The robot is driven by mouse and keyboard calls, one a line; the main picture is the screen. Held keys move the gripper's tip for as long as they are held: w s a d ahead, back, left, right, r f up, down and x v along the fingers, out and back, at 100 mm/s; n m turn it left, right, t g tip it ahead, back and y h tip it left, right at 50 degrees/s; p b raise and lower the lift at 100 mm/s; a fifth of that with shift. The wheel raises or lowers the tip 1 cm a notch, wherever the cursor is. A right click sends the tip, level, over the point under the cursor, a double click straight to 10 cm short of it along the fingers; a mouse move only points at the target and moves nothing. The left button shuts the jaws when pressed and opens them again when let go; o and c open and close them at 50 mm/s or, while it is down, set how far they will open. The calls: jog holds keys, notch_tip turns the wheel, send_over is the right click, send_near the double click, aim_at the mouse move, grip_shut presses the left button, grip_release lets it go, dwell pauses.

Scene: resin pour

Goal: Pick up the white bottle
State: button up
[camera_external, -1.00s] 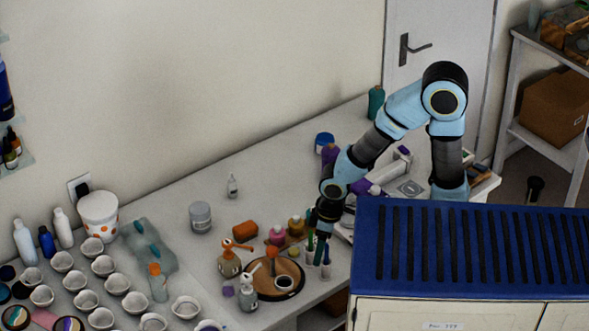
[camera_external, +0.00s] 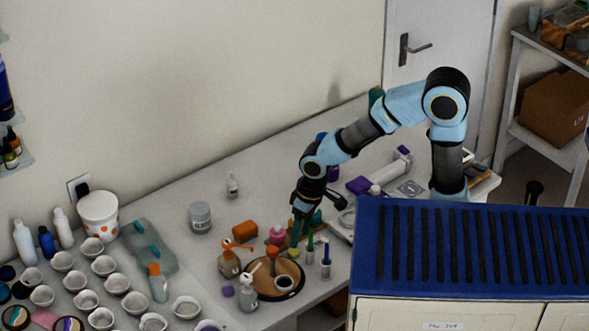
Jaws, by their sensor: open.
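Several white bottles show. Two tall ones stand upright at the far left by the wall, one at the left (camera_external: 25,243) and one beside the white bucket (camera_external: 62,228). A small white bottle (camera_external: 232,186) stands alone near the wall, behind the grey-lidded jar. My gripper (camera_external: 300,228) is open and points down at the right of the round wooden tray (camera_external: 262,292), among small bottles and upright tools. It is well to the right of all these white bottles. Its fingertips are partly lost among the dark and green shapes there.
Several small cups (camera_external: 104,265) and a white bucket (camera_external: 99,214) fill the left. The blue slatted cabinet top (camera_external: 470,255) is in front at right. The table along the wall is mostly clear.

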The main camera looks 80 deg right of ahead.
jog(key=w+d+f+m+t+y+b, duration=0.2)
jog(key=w+d+m+t+b, duration=0.15)
jog(key=w+d+m, duration=0.6)
jog(key=w+d+f+m+t+y+b, duration=0.1)
jog(key=w+d+f+m+t+b, duration=0.2)
jog(key=w+d+m, duration=0.6)
jog(key=d+r+m+t+h+b, duration=0.1)
jog(key=d+r+m+t+b, duration=0.15)
jog(key=d+m, duration=0.65)
jog(key=d+r+m+t+b, duration=0.2)
jog(key=d+r+t, duration=0.1)
jog(key=d, duration=1.2)
send_near(229, 181)
jog(key=shift+w+d+f, duration=0.15)
jog(key=shift+w+f, duration=0.25)
jog(key=shift+w, duration=0.35)
jog(key=p+x, duration=0.2)
jog(key=x, duration=0.3)
jog(key=shift+w+f, duration=0.2)
jog(key=shift+f, duration=0.1)
jog(key=x, duration=0.1)
jog(key=p+x, duration=0.1)
jog(key=x, duration=0.1)
jog(key=p+x, duration=0.1)
jog(key=shift+w+r, duration=0.25)
jog(key=shift+r, duration=0.05)
jog(key=shift+w+f+g+p, duration=0.3)
jog(key=shift+w+f, duration=0.05)
jog(key=shift+w, duration=0.05)
grip_shut()
